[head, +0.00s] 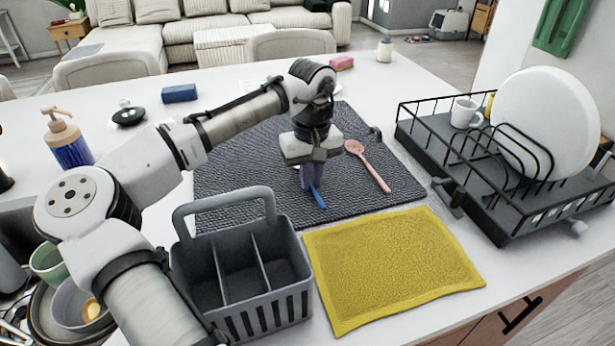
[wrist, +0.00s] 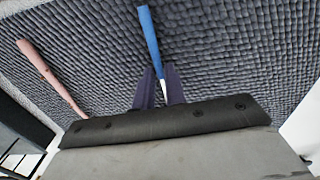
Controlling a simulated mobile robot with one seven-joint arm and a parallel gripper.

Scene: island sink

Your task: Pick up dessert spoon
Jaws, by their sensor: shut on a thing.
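A utensil with a blue handle, which I take for the dessert spoon (head: 318,197), is at my gripper over the dark woven mat (head: 235,160). Its blue handle also shows in the wrist view (wrist: 148,35), running away between the two purple fingers. My gripper (head: 312,178) points down and is shut on it. The spoon's far end is hidden by the fingers and palm. I cannot tell whether the spoon still touches the mat.
A pink slotted spoon (head: 372,167) lies on the mat right of my gripper. A grey divided caddy (head: 290,270) and a yellow cloth (head: 390,265) are in front. A black dish rack (head: 480,190) with a plate and mug stands right.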

